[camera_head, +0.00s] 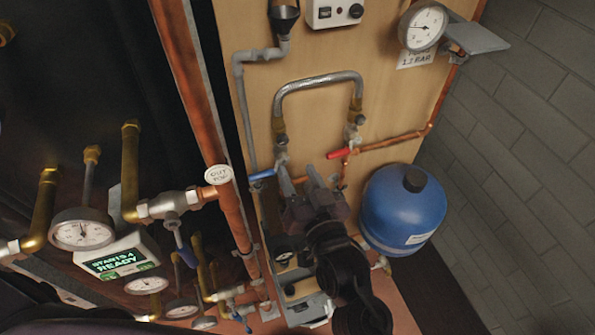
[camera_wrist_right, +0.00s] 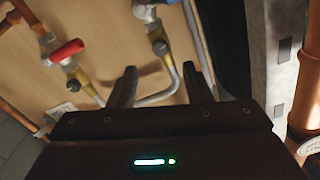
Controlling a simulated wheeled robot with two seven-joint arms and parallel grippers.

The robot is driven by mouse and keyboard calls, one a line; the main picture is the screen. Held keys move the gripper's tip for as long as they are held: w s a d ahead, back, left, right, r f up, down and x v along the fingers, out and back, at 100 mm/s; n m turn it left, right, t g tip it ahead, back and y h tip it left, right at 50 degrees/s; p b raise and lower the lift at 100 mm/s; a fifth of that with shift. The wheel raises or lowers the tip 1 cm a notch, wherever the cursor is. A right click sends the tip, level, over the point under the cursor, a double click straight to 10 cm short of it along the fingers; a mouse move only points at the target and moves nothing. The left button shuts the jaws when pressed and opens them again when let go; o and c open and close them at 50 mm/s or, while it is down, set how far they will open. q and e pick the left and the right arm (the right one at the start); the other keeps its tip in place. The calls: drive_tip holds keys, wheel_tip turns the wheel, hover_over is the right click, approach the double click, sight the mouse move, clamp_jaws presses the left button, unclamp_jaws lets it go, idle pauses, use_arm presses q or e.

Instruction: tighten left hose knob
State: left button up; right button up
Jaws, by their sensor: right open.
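A braided hose (camera_head: 318,79) arches over the wooden panel. Its left end has a small dark knob (camera_head: 281,139) on a brass fitting, above the blue-handled valve (camera_head: 262,174). My right gripper (camera_head: 298,172) is open and empty, just below this knob with its fingers pointing up at the panel. The right wrist view appears turned over. There the left knob (camera_wrist_right: 160,47) lies ahead of and between the two fingertips (camera_wrist_right: 157,80), apart from them. The right hose knob (camera_head: 359,120) sits above the red-handled valve (camera_head: 338,153). My left gripper does not show.
A blue tank (camera_head: 403,209) stands right of my right arm. A copper pipe (camera_head: 231,215) runs close on the left. A pressure gauge (camera_head: 422,27) is at the upper right. Gauges and brass pipes crowd the left side.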

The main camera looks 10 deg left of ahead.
sight(284, 142)
drive_tip(key=w+a+n, duration=0.1)
drive_tip(key=w, duration=0.1)
drive_tip(key=w+a+n, duration=0.1)
drive_tip(key=w+n, duration=0.1)
drive_tip(key=w+a+n, duration=0.1)
drive_tip(key=w+a, duration=0.1)
drive_tip(key=shift+r+n, duration=0.15)
drive_tip(key=shift+n, duration=0.15)
drive_tip(key=shift+w+a, duration=0.3)
drive_tip(key=shift+w, duration=0.25)
drive_tip(key=shift+s, duration=0.1)
